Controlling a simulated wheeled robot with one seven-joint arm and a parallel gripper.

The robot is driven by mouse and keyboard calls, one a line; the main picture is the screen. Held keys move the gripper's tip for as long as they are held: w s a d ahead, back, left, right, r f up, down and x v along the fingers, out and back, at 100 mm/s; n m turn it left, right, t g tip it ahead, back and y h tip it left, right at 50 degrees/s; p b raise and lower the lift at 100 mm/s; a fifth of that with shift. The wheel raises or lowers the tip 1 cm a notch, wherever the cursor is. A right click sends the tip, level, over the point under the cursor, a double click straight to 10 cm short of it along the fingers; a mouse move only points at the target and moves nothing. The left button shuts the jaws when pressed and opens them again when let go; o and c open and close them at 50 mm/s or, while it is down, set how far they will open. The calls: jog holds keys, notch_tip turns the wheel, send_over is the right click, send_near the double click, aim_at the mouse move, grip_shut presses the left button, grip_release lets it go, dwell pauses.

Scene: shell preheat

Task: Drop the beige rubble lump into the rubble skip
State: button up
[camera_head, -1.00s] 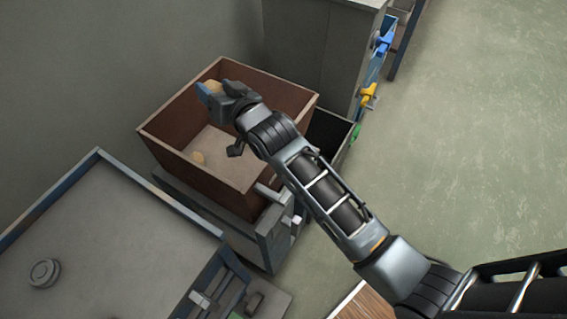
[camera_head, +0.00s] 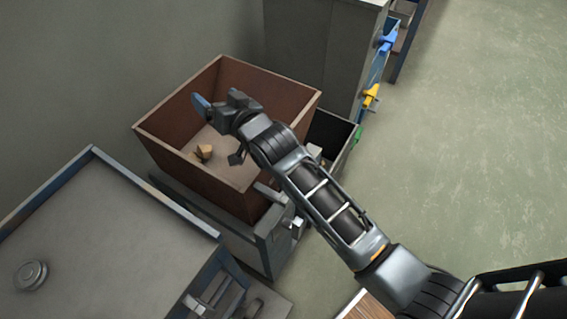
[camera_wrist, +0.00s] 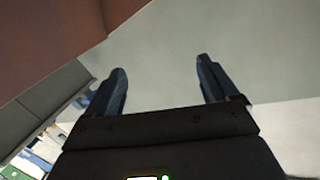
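The rubble skip (camera_head: 165,153) is a brown open-topped box in the head view, standing on a grey cabinet. The beige rubble lump (camera_head: 205,151) lies on the skip's floor, near its left wall, touching or overlapping a smaller beige piece (camera_head: 195,156). My gripper (camera_head: 217,98) is above the skip's interior, higher than the lump. In the wrist view my gripper (camera_wrist: 160,80) shows two dark blue fingers spread wide with nothing between them. The lump does not show in the wrist view.
A grey workbench (camera_head: 95,235) with a round metal disc (camera_head: 30,275) is at lower left. A tall grey cabinet (camera_head: 315,45) stands behind the skip, with blue (camera_head: 387,42) and yellow (camera_head: 370,95) clamps at its side. Green floor (camera_head: 470,150) is clear on the right.

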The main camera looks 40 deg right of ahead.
jog(key=s+r, duration=0.1)
jog(key=s, duration=0.6)
jog(key=shift+s, duration=0.35)
jog(key=shift+a, duration=0.1)
jog(key=s+f+n, duration=0.2)
jog(key=s+f, duration=0.1)
jog(key=s, duration=2.1)
jog(key=s+r+n, duration=0.1)
jog(key=s+r, duration=0.3)
jog(key=s, duration=0.4)
jog(key=s+r+n+g, duration=0.1)
jog(key=s+r, duration=0.3)
jog(key=s, duration=0.4)
jog(key=shift+a+g, duration=0.2)
jog(key=shift+g, duration=0.1)
